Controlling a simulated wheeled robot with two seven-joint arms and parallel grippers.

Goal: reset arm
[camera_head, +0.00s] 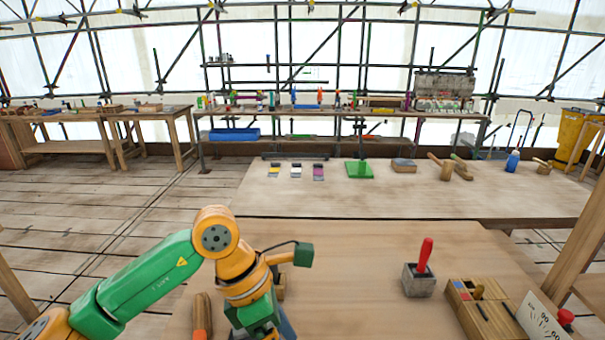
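My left arm comes in from the left, with a green forearm and an orange wrist bent down over the near table (350,300). My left gripper (262,332) is at the bottom edge of the view. Its fingertips are hidden or cut off, so I cannot tell whether it is open or holds something. A blue piece shows beside it at the bottom edge, too cut off to name. My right arm and gripper are not in view.
A grey block (418,282) with a red-handled tool (425,254) stands on the near table. A compartmented wooden box (468,310) and a tilted white card (541,322) are at right. A wooden tool (202,312) lies left of my gripper. The table's middle is clear.

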